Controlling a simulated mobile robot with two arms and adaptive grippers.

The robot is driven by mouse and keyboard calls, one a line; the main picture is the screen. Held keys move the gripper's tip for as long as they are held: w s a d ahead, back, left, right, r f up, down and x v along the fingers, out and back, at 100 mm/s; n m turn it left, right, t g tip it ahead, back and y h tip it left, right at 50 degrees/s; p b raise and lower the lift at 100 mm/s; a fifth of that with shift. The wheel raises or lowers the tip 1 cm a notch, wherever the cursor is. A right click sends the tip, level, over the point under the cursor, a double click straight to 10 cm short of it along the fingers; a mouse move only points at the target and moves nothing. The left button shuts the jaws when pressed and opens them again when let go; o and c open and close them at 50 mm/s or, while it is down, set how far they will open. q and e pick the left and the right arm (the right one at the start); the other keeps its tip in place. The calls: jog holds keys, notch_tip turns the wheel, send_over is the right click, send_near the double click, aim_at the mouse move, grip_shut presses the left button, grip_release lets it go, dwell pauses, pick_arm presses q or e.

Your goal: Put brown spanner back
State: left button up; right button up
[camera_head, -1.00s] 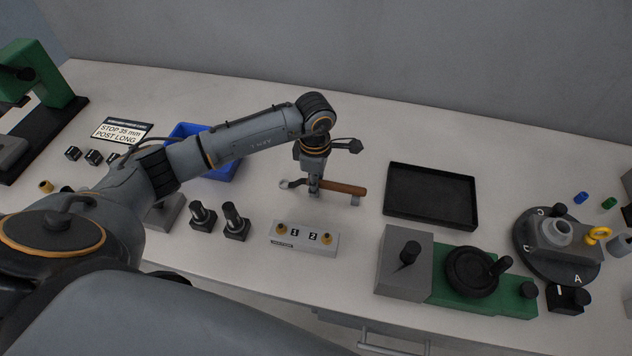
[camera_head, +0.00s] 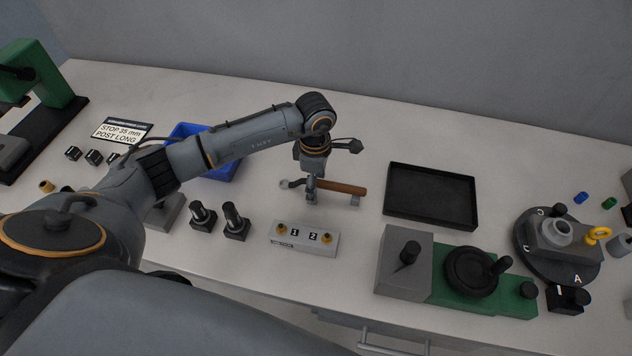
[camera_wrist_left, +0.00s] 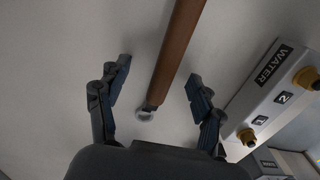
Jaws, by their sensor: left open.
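The brown spanner (camera_head: 342,187) has a brown handle and a grey ring end. It appears to rest on a small grey support near the middle of the bench, left of the black tray. In the left wrist view the spanner (camera_wrist_left: 177,50) runs between the two fingers of my left gripper (camera_wrist_left: 158,88), with clear gaps on both sides. My left gripper (camera_head: 312,196) is open and low over the spanner, near its ring end in the head view. My right gripper is not in view.
A black tray (camera_head: 388,208) lies right of the spanner. A grey block marked 1 and 2 (camera_head: 304,240) stands in front. A green and grey fixture (camera_head: 405,265) is at front right. A blue bin (camera_head: 228,170) and two black posts (camera_head: 236,222) are on the left.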

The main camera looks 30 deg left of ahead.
pick_arm(q)
jog(key=shift+r+p, duration=1.75)
jog(key=shift+r, duration=1.25)
jog(key=shift+r, duration=0.1)
notch_tip(320, 180, up, 12)
jog(key=shift+a, duration=0.15)
